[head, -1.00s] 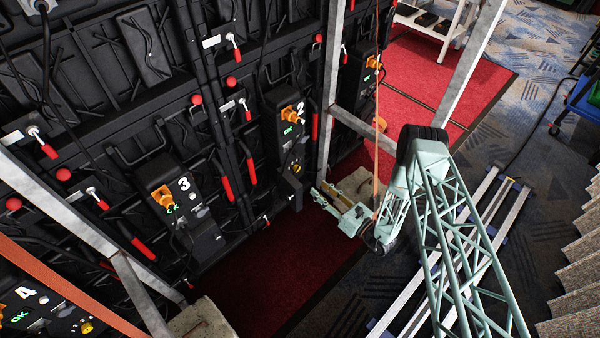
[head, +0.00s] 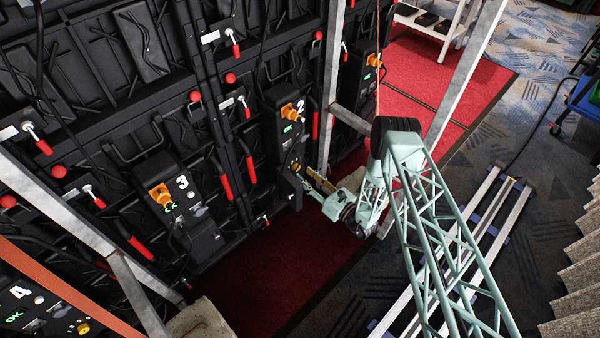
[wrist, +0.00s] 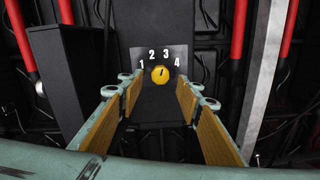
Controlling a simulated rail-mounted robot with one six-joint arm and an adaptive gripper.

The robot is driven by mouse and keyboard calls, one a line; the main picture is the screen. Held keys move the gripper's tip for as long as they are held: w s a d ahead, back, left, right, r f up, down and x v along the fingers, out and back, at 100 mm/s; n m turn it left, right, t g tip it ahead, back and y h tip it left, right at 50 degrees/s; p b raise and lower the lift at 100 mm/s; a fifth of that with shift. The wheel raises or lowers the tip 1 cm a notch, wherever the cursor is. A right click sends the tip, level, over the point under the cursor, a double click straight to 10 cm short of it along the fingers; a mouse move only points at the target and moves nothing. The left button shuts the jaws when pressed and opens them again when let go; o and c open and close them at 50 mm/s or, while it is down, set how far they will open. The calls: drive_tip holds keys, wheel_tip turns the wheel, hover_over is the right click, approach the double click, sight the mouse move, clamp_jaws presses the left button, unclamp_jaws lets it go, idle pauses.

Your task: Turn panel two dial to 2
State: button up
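Panel two's control box (head: 285,115) bears a white 2, an orange plug and a green OK display. Its yellow dial (head: 296,167) is low on the box. In the wrist view the dial (wrist: 159,75) sits centred below the numbers 1 to 4. Its short dark mark leans slightly right of upright, roughly toward 3. My gripper (head: 309,181) is close in front of the dial. In the wrist view my gripper (wrist: 158,93) is open, with tan-padded fingers left and right of the dial's line. Nothing is between them. I cannot tell whether the tips reach the dial.
A black box (wrist: 68,75) juts out left of the fingers in the wrist view. Red handles and a grey frame post (wrist: 268,75) stand to the right. Panel three's box (head: 180,205) is further left in the head view. Red carpet (head: 270,270) below is clear.

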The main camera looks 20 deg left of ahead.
sight(298, 169)
drive_tip(key=shift+b+x, duration=0.3)
drive_tip(key=shift+x, duration=1.75)
drive_tip(key=shift+c, duration=0.3)
drive_tip(key=c, duration=0.8)
